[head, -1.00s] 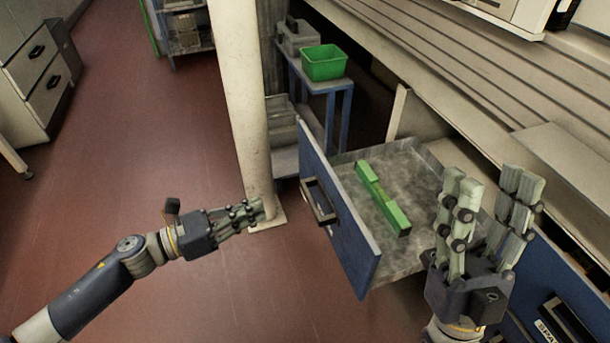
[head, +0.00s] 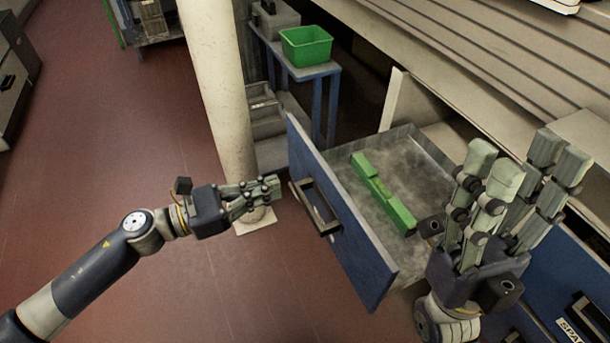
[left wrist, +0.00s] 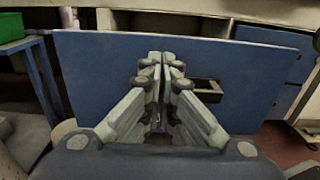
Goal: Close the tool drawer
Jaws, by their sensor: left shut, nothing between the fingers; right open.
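The tool drawer (head: 345,225) is pulled out of the bench, with a blue front and a dark handle (head: 319,207). A green tool (head: 383,192) lies in its grey tray. My left gripper (head: 278,187) is shut and empty, pointing at the drawer front just left of the handle in the head view. In the left wrist view the blue drawer front (left wrist: 90,75) spans the picture behind the shut fingers (left wrist: 161,58), with part of the handle (left wrist: 207,88) beside them. Whether the fingertips touch the front I cannot tell. My right gripper (head: 525,160) is open and empty, right of the drawer tray.
A white column (head: 217,90) stands behind my left gripper. A blue-legged cart (head: 300,72) with a green bin (head: 306,46) is behind the drawer. Another blue drawer front (head: 565,270) is at lower right.

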